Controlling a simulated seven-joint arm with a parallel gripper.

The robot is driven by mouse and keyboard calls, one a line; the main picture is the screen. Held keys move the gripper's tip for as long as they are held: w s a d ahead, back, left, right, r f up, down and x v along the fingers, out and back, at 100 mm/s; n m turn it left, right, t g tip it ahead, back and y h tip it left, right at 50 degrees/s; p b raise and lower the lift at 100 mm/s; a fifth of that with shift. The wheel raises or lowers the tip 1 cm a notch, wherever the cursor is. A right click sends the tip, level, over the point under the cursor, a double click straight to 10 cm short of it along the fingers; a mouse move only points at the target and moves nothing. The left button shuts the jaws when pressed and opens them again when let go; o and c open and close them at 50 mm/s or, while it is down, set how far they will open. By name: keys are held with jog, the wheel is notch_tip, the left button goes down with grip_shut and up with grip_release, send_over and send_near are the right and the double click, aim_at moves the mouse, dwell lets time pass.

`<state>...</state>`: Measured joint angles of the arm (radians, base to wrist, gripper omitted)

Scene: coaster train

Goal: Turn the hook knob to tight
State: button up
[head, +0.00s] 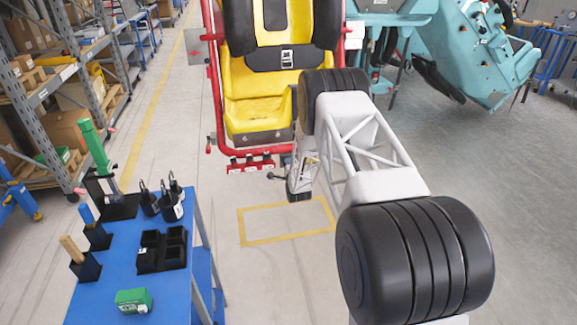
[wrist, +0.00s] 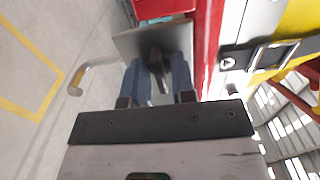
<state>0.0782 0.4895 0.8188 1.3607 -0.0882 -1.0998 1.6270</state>
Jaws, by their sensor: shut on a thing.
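The hook knob (wrist: 155,60) is a small dark piece in front of a grey metal plate (wrist: 128,41) in the wrist view. My gripper (wrist: 157,75) has its two blue fingers on either side of the knob, shut on it. A bent grey hook-like rod (wrist: 90,70) sticks out to the left of the fingers. In the head view a small dark hook end (head: 271,175) shows below the seat's red lower bar. My arm hides the knob and fingertips there. I see no tight mark.
The yellow seat (head: 255,90) with its red frame (head: 217,100) stands just above and behind the work spot. A blue table (head: 115,260) with tools and black holders is at the left. Teal machinery (head: 470,60) stands at the right. The floor between table and arm is clear.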

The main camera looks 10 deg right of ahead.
jog(key=o, duration=0.6)
jog(key=shift+o, duration=0.2)
jog(key=shift+s, duration=0.2)
jog(key=s, duration=0.7)
jog(key=shift+s, duration=0.2)
